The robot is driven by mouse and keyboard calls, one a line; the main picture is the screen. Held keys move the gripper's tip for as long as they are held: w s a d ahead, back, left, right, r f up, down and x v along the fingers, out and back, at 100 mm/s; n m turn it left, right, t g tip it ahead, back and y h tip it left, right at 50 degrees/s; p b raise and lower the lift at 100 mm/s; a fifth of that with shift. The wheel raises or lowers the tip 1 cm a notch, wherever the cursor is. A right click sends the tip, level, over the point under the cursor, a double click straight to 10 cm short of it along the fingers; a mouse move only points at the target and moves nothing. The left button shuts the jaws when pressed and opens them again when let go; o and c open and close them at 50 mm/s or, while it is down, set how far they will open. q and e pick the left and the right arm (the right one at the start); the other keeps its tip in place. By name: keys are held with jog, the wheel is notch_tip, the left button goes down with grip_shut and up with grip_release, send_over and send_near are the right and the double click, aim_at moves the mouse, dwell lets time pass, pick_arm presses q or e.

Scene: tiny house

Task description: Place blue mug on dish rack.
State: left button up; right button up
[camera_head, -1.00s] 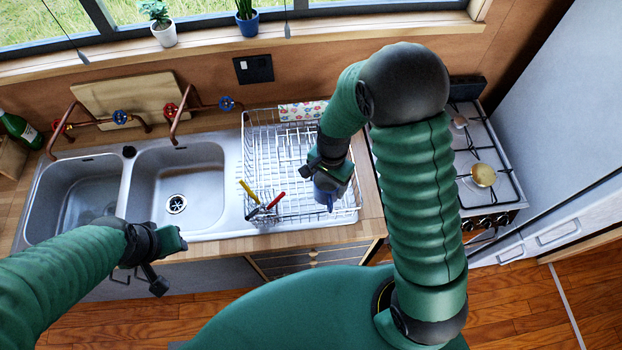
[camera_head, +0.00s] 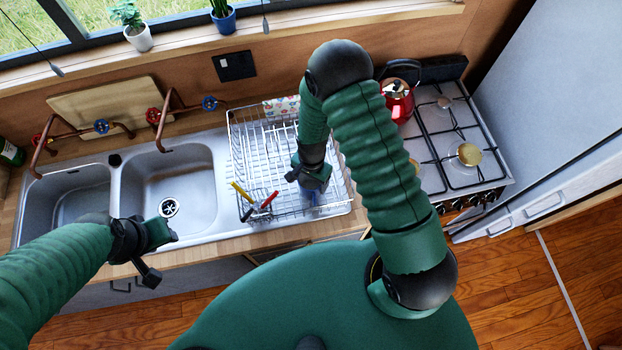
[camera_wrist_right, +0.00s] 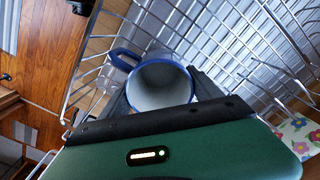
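The blue mug (camera_wrist_right: 162,85), with a blue rim, blue handle and pale inside, sits between the two fingers of my right gripper (camera_wrist_right: 165,100) in the right wrist view. The fingers lie close along both sides of it. In the head view the mug (camera_head: 313,197) shows only partly below my right gripper (camera_head: 311,184), low inside the front right part of the white wire dish rack (camera_head: 255,150). Whether its base touches the rack floor is hidden. My left gripper (camera_head: 155,258) hangs in front of the sink; its finger opening is unclear.
Utensils with yellow and red handles (camera_head: 258,203) stand at the rack's front left. A patterned cloth (camera_head: 282,107) lies at its back. The double sink (camera_head: 175,185) is to the left. A red kettle (camera_head: 397,100) stands on the stove (camera_head: 450,135) to the right.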

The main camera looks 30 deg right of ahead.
jog(key=shift+o, duration=1.2)
jog(key=shift+s+a, duration=0.1)
jog(key=shift+s, duration=0.05)
jog(key=shift+o, duration=0.7)
jog(key=shift+a, duration=0.2)
jog(key=shift+a+r, duration=0.15)
jog(key=shift+a, duration=0.4)
jog(key=shift+r, duration=0.15)
pick_arm(q)
jog(key=shift+s+a+f+b, duration=0.1)
jog(key=shift+a+f+b, duration=0.15)
jog(key=shift+f+b, duration=0.35)
jog(key=shift+s+a+f+b, duration=0.1)
jog(key=shift+a+f+b, duration=0.1)
jog(key=shift+f+b, duration=0.4)
jog(key=shift+s+a+f+b, duration=0.1)
jog(key=shift+a+f+b, duration=0.15)
jog(key=shift+f+b, duration=0.35)
pick_arm(e)
jog(key=s+r+n+t, duration=0.1)
jog(key=s+r+n, duration=0.2)
jog(key=r, duration=0.7)
jog(key=s+r+n+t, duration=0.1)
jog(key=s+r+n, duration=0.3)
jog(key=r+n, duration=0.4)
jog(key=shift+s+r+n+t, duration=0.25)
jog(key=shift+r+n+t, duration=0.05)
jog(key=shift+r, duration=0.75)
